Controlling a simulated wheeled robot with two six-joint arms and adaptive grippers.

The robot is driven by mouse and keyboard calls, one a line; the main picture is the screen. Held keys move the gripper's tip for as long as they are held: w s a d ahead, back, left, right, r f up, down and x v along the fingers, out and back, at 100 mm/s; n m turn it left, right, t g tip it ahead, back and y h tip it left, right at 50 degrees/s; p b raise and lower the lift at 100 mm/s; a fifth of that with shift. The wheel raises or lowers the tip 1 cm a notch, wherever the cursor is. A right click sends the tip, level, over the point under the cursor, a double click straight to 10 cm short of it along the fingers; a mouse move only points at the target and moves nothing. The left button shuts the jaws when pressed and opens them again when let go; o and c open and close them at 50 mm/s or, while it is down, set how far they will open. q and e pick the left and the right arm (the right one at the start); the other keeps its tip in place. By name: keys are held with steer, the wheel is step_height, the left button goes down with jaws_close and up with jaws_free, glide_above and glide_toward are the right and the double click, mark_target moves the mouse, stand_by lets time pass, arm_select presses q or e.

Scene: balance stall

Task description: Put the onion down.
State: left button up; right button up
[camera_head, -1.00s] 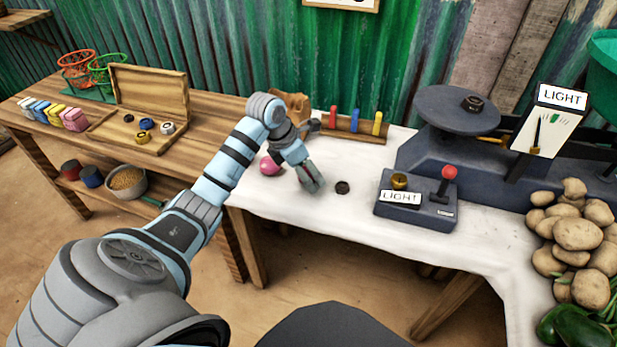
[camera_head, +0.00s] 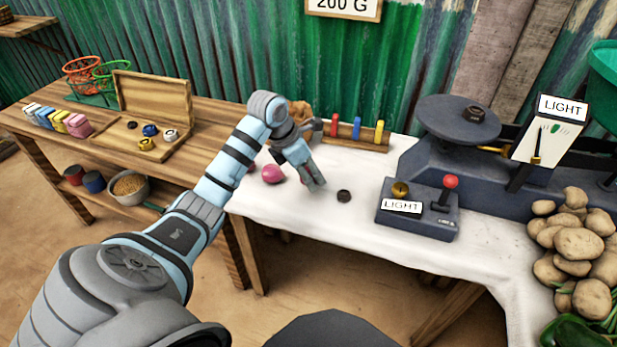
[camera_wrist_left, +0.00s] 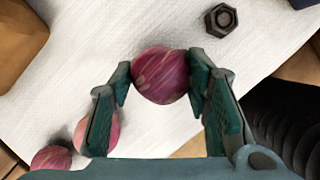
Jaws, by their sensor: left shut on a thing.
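My left gripper (camera_head: 316,184) is low over the white cloth at the front of the stall, pointing down. In the left wrist view, its two green-padded fingers (camera_wrist_left: 160,82) are closed around a round purple-red onion (camera_wrist_left: 160,75). The held onion is hidden behind the gripper in the head view. A second onion (camera_wrist_left: 104,134) shows partly behind the left finger, and a third onion (camera_wrist_left: 50,158) lies at the lower left. A pink onion (camera_head: 273,174) lies on the cloth left of the gripper in the head view. My right gripper is not in view.
A dark hex nut (camera_head: 344,196) lies on the cloth (camera_head: 330,225) right of the gripper. Farther right are a control box (camera_head: 415,222) with a red-knobbed lever, a balance (camera_head: 457,117) and potatoes (camera_head: 580,235). A rack of coloured pegs (camera_head: 350,145) stands behind. The cloth's front edge is near.

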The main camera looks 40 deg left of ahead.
arm_select(q)
step_height(320, 180, up, 13)
steer(key=p, duration=0.4)
step_height(320, 180, up, 5)
steer(key=p, duration=0.4)
glide_above(308, 169)
steer(key=shift+f, duration=0.15)
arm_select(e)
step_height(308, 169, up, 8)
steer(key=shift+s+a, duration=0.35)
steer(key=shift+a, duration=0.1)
